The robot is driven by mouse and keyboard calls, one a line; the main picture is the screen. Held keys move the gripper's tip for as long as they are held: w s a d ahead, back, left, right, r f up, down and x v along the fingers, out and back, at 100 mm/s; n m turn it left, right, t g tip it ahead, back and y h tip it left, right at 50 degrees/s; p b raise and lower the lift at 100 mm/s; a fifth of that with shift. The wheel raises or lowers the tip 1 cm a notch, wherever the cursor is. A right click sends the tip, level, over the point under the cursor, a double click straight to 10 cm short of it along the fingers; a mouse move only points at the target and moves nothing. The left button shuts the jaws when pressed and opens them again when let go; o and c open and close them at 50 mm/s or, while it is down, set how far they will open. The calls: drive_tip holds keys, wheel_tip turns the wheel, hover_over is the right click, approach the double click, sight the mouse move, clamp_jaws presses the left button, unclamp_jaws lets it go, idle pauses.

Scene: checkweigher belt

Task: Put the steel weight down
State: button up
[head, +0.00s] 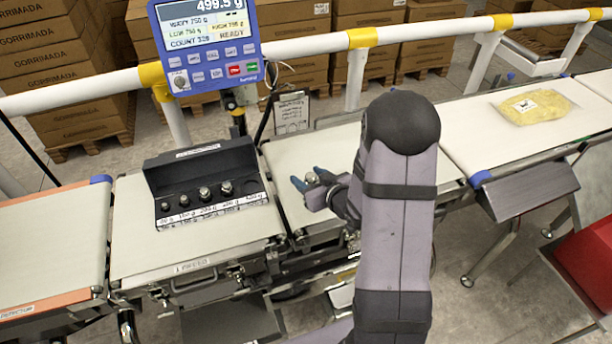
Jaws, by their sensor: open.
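A small shiny steel weight (312,178) shows between the blue fingertips of my gripper (311,181), over the pale middle belt (285,160). My gripper is open, with one finger on each side of the weight. The weight seems to stand on the belt, but its lower part is hidden by the fingers. I cannot tell whether either finger touches it. A blue display (207,45) behind the belt reads 499.5 g and READY.
A black weight box (205,165) with several steel weights stands left of my gripper. A yellow bag (533,105) lies on the right belt. A white rail (300,47) with yellow joints runs behind. The left belt (50,240) is clear.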

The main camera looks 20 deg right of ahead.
sight(314, 180)
drive_tip(key=p+v, duration=0.1)
drive_tip(key=v, duration=0.3)
drive_tip(key=p+v, duration=0.1)
drive_tip(key=v, duration=0.3)
drive_tip(key=shift+r+p, duration=0.3)
drive_tip(key=shift+p, duration=0.1)
drive_tip(key=p, duration=0.3)
drive_tip(key=shift+s+d+r, duration=0.1)
drive_tip(key=shift+s+r, duration=0.05)
drive_tip(key=shift+s, duration=0.1)
drive_tip(key=s+p, duration=0.1)
drive_tip(key=p, duration=0.3)
drive_tip(key=shift+s+r, duration=0.15)
drive_tip(key=shift+s, duration=0.05)
drive_tip(key=shift+s+p, duration=0.15)
drive_tip(key=shift+p, duration=0.2)
